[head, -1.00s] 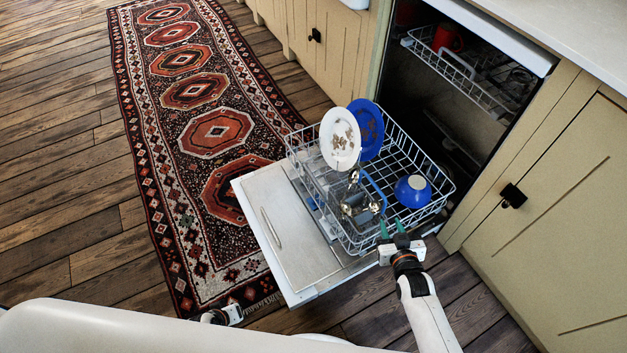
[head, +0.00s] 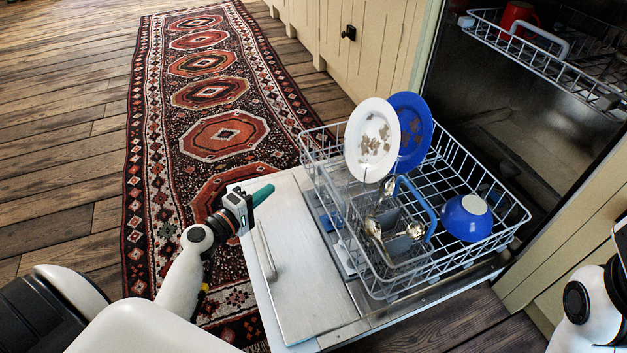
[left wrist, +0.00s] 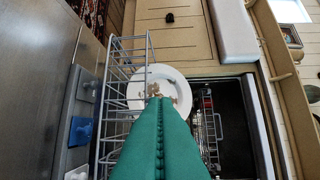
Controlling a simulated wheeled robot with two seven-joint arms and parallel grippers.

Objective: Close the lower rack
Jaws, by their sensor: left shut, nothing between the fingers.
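The lower rack (head: 470,170) is a grey wire basket pulled out of the dishwasher over its open door (head: 300,265). It holds a white plate (head: 368,150) with brown stains, a blue plate (head: 412,135), a blue bowl (head: 466,218) and a cutlery basket (head: 385,235) with a blue handle. My left gripper (head: 262,195), with green fingers, is shut and empty by the door's outer edge, left of the rack and apart from it. In the left wrist view its fingers (left wrist: 165,105) point toward the rack's wires (left wrist: 128,60) and white plate (left wrist: 170,78). My right gripper's fingers are out of view.
The upper rack (head: 540,50) sits inside the dishwasher with a red cup (head: 517,18). Beige cabinets (head: 370,60) flank the machine. A patterned rug (head: 225,135) lies on the wooden floor (head: 60,130) to the left. My right arm shows at the right edge.

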